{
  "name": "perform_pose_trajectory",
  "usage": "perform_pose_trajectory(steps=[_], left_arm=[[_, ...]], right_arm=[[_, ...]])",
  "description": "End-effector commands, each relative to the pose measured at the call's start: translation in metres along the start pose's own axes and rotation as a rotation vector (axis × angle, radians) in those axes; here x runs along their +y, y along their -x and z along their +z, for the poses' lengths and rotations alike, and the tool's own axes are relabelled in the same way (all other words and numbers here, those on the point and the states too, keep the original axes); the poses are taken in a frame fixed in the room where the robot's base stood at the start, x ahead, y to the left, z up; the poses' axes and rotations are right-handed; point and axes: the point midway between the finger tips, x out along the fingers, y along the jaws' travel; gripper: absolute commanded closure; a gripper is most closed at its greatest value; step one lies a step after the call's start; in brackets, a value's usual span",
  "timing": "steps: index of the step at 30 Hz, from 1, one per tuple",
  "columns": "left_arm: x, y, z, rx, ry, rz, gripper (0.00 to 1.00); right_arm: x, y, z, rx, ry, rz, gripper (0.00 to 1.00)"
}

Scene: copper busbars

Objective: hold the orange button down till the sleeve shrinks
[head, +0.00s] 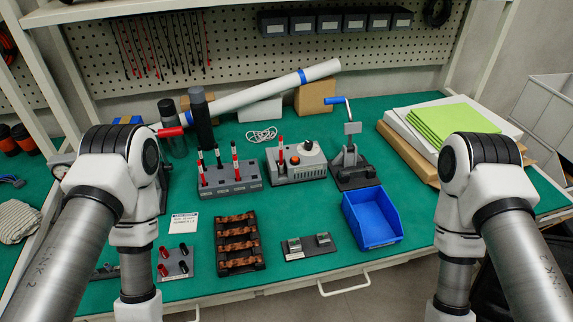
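A grey box-shaped unit (300,173) stands near the middle of the green bench. An orange button (295,160) shows on its top, beside a pale round part with a dark knob (309,146). A thin upright bar with red and white parts (281,152) stands at the unit's left end. It may carry the sleeve, but the sleeve's state is too small to tell. Both of my arms come in at the sides and bend downward at the elbows. Neither gripper shows in the head view, and nothing of mine touches the button.
A grey rack (232,187) with several upright bars stands left of the unit. A press with a blue lever (335,100) stands to its right. In front are a black tray (261,262) of copper busbars, a small grey fixture (308,252) and a blue bin (376,236).

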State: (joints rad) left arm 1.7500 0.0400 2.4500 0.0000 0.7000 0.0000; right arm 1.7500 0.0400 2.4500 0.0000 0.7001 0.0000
Motion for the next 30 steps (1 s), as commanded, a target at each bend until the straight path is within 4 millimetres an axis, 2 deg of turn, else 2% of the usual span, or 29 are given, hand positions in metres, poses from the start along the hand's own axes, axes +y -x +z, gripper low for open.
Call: perform_pose_trajectory(steps=[1,3,30], left_arm=[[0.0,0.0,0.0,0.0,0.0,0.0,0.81],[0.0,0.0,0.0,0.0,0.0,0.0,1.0],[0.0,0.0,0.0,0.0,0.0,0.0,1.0]], right_arm=[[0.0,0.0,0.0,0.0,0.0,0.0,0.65],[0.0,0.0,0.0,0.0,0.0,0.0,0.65],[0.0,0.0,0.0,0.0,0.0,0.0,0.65]])
